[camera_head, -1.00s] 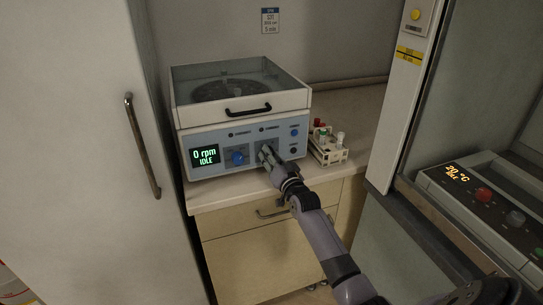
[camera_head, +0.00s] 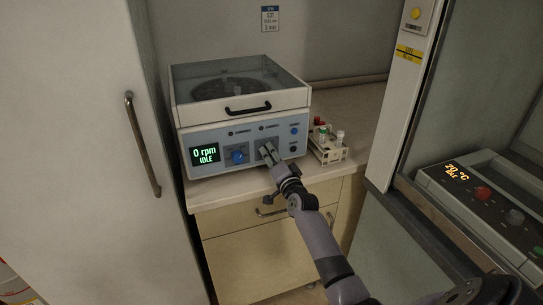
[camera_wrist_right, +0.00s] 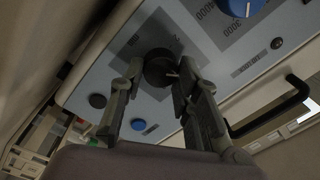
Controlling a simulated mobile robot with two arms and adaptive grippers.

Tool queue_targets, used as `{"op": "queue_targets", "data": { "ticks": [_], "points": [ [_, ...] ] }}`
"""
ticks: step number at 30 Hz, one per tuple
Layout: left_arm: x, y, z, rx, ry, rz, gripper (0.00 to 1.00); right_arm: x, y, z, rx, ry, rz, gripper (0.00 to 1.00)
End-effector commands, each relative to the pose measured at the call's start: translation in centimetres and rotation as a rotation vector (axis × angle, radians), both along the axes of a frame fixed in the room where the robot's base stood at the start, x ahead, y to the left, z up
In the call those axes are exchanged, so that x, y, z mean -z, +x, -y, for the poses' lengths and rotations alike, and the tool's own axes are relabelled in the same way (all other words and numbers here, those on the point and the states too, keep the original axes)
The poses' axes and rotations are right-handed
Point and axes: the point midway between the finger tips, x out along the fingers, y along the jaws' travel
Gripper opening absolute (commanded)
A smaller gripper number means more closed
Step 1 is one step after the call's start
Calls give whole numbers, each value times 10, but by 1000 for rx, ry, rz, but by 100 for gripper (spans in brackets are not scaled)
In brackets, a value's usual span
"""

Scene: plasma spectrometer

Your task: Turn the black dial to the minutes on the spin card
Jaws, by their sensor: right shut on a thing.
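The centrifuge (camera_head: 240,125) stands on the bench, its display (camera_head: 205,154) reading 0 rpm, IDLE. The black dial (camera_wrist_right: 158,66) is on its front panel, with a small pale pointer mark visible in the wrist view. My right gripper (camera_wrist_right: 157,80) is shut on the black dial, one finger on either side; it also shows in the head view (camera_head: 268,151), where it hides the dial. The spin card (camera_head: 270,19) hangs on the back wall; its small bottom line seems to read 5 min. My left gripper is not in view.
A blue dial (camera_head: 238,157) sits left of my gripper on the panel, and a blue button (camera_head: 294,131) sits right. A tube rack (camera_head: 330,150) stands close on the right. The lid handle (camera_head: 248,109) juts out above.

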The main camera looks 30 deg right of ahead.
Motion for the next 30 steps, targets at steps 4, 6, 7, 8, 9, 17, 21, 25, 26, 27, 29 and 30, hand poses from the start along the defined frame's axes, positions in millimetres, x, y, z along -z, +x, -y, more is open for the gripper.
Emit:
{"op": "queue_targets", "data": {
  "ticks": [4, 6, 7, 8, 9, 17, 21, 25, 26, 27, 29, 30],
  "points": [
    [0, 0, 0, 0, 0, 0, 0, 1, 0, 0, 0, 1, -2, 2],
    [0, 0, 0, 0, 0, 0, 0, 1, 0, 0, 0, 1, -2, 2],
    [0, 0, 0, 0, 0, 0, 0, 1, 0, 0, 0, 1, -2, 2],
    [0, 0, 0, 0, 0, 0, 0, 1, 0, 0, 0, 1, -1, 2],
    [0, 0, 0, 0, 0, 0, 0, 1, 0, 0, 0, 1, -1, 2],
    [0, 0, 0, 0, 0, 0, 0, 1, 0, 0, 1, 0, -1, 47],
    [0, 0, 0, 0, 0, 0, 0, 0, 0, 0, 1, 0, -1, 50],
    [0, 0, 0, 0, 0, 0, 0, 0, 0, 0, 0, 0, 0, 50],
    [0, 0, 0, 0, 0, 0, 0, 0, 0, 0, 0, 0, 0, 50],
    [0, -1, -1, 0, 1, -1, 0, 0, -1, 0, 0, 0, 0, 50],
    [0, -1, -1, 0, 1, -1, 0, 1, -3, -1, 1, 0, -1, 50],
    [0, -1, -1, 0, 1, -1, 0, 1, -5, -1, 0, 1, -1, 50]
  ]
}}
